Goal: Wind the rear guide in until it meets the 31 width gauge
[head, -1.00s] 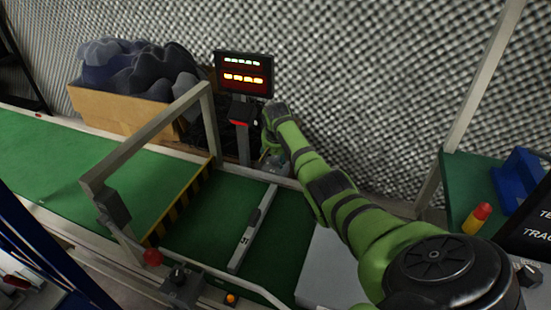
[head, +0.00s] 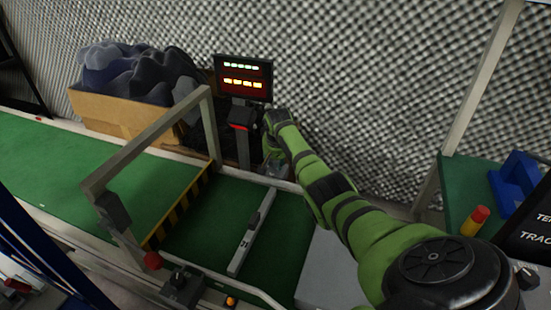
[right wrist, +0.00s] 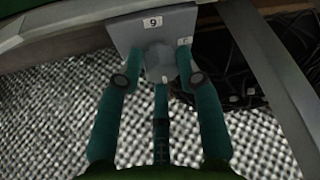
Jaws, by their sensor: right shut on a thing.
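The width gauge, a pale bar marked 31 (head: 243,246), lies across the green belt, with a dark block on it. The rear guide (head: 255,175) seems to be the pale rail along the belt's far edge; any gap to the gauge is too small to judge. My right arm reaches over the belt, and my right gripper (head: 272,163) is down at the far edge, mostly hidden by the arm. In the right wrist view its dark green fingers (right wrist: 160,84) are closed around a grey knob (right wrist: 158,60) on a plate marked 9 (right wrist: 152,22). My left gripper is not in view.
A lit display (head: 244,78) stands behind the belt. A green side table (head: 465,180) is at right.

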